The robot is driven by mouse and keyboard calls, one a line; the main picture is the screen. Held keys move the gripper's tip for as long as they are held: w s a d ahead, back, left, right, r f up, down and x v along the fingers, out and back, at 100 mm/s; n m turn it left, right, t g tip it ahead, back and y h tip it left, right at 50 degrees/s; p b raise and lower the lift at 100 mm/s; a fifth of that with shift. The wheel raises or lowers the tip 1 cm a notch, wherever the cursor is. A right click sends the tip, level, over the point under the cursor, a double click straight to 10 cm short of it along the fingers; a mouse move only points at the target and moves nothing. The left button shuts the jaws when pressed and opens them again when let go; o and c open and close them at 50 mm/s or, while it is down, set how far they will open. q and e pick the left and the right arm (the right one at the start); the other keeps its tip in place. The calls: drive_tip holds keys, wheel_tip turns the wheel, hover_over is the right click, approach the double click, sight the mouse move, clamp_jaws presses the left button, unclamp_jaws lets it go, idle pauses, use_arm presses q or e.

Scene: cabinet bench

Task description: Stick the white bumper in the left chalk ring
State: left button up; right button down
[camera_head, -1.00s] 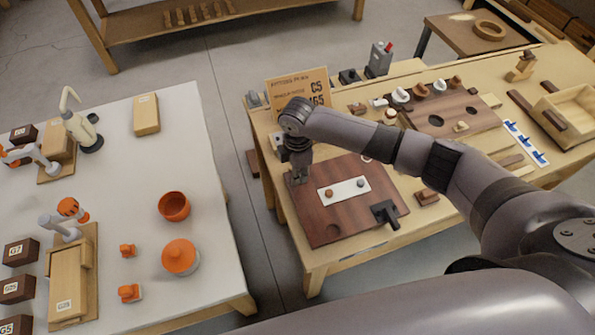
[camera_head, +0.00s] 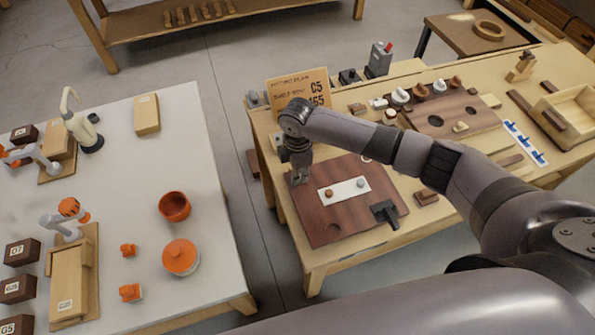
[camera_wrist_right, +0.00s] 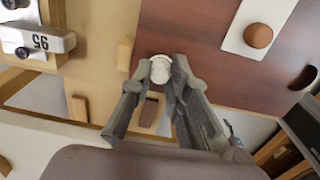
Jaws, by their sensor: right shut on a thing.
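The white bumper (camera_wrist_right: 160,68) is a small pale round piece between the fingertips of my right gripper (camera_wrist_right: 155,75) in the right wrist view. The gripper is shut on it, at the edge of the red-brown panel (camera_wrist_right: 195,30). In the head view my right gripper (camera_head: 299,178) is over the panel's far left corner (camera_head: 310,218) and hides the bumper. I cannot tell whether the bumper touches the panel. The left chalk ring cannot be made out. A pale ring arc (camera_head: 367,160) shows at the panel's far right corner, partly behind my arm. My left gripper is out of view.
A black clamp-like piece (camera_head: 384,211) sits at the panel's right edge. A card sign (camera_head: 297,88) stands behind. The white table (camera_head: 190,130) is left, across a gap.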

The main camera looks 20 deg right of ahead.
drive_tip(key=shift+s+f, duration=0.25)
drive_tip(key=c, duration=1.8)
unclamp_jaws()
drive_tip(key=shift+c, duration=0.2)
drive_tip(key=o, duration=0.4)
drive_tip(key=shift+w+r, duration=0.15)
drive_tip(key=shift+o, duration=0.2)
drive_tip(key=o, duration=0.3)
drive_tip(key=shift+w, duration=0.1)
drive_tip(key=shift+o, duration=0.2)
drive_tip(key=shift+r+p, duration=0.2)
drive_tip(key=shift+p, duration=0.1)
